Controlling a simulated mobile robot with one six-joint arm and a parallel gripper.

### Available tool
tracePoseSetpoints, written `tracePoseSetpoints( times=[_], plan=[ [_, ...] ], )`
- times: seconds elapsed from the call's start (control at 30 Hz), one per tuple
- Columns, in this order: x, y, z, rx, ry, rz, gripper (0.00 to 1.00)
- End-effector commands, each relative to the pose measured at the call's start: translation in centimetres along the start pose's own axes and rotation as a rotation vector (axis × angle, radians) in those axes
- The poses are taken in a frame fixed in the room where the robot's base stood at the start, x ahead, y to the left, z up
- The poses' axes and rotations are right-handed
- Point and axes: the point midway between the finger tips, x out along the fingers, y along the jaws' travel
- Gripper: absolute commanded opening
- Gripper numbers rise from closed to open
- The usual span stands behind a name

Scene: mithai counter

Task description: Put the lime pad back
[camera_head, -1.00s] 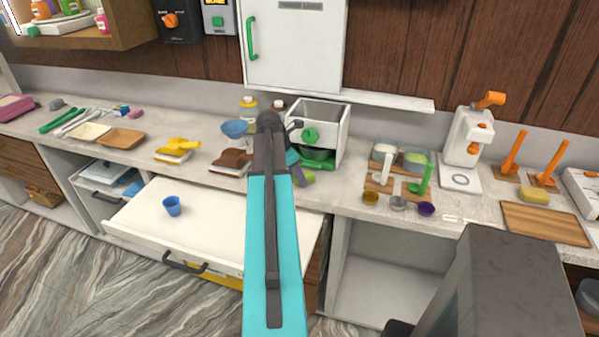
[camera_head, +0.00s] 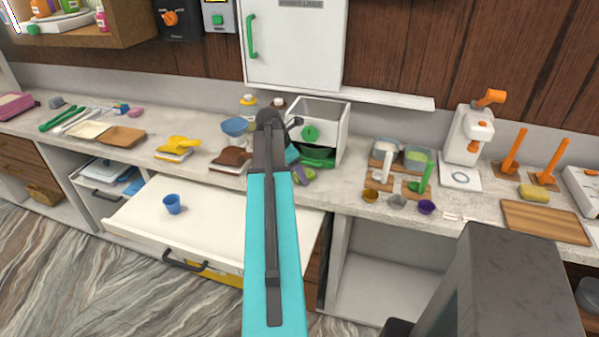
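My arm reaches over the counter and hides most of what lies behind it. My gripper is hidden behind the arm, so its fingers cannot be made out. A small lime-green and purplish piece (camera_head: 304,176) shows just right of the arm, at the counter's front edge below the white box. It is too small and too covered to tell whether it is the lime pad, or whether it is held. No other lime pad can be made out.
A white drawer (camera_head: 215,225) stands open below the counter, with a blue cup (camera_head: 172,204) in it. A white open-topped box (camera_head: 328,122) with a green knob stands behind my arm.

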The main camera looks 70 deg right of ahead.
Motion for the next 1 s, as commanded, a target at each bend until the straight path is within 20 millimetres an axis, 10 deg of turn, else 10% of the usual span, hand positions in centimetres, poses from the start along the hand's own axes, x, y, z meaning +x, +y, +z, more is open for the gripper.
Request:
tracePoseSetpoints(
  times=[1.0],
  plan=[
    [-10.9, 0.1, 0.0, 0.000, -0.001, 0.000, 0.57]
  ],
)
